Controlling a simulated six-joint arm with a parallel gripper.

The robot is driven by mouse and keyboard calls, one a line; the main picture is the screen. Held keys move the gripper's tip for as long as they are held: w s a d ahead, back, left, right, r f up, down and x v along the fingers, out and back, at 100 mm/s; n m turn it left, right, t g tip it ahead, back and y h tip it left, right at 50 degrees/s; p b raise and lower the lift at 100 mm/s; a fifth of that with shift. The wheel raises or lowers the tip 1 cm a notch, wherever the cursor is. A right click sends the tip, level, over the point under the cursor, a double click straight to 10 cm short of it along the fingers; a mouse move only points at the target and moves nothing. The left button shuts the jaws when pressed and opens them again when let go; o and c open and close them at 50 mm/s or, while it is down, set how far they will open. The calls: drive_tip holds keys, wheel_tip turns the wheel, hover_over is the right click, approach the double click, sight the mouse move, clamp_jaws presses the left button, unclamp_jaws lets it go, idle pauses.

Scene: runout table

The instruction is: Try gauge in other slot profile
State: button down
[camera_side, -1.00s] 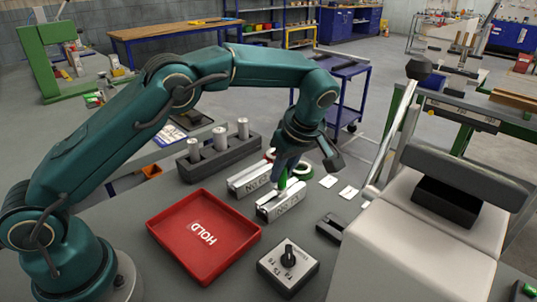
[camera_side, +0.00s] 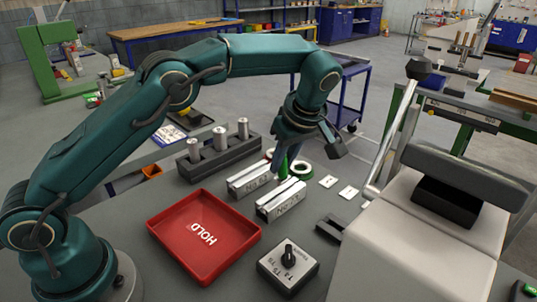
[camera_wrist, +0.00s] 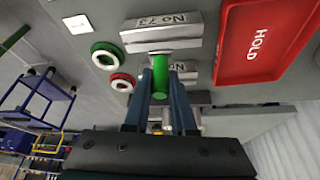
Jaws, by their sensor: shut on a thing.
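My gripper (camera_side: 285,150) is shut on a green gauge (camera_wrist: 160,78), which sits between the two fingers in the wrist view. In the side view the gripper is above and behind the slot blocks, and its body partly hides the gauge. The nearer slot block, marked No 73 (camera_side: 283,205), also shows at the top of the wrist view (camera_wrist: 163,32). The second slot block (camera_side: 247,183) is to its left in the side view. In the wrist view the gauge and fingers partly cover it (camera_wrist: 189,78). The gauge appears clear of both slots.
A green ring (camera_side: 300,168) and a red ring (camera_wrist: 122,82) lie beside the blocks. A red HOLD tray (camera_side: 165,233), a knob box (camera_side: 301,279) and a holder with metal cylinders (camera_side: 219,160) stand nearby. White cards (camera_side: 328,181) lie at right.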

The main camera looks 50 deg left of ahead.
drive_tip(key=shift+r, duration=1.2)
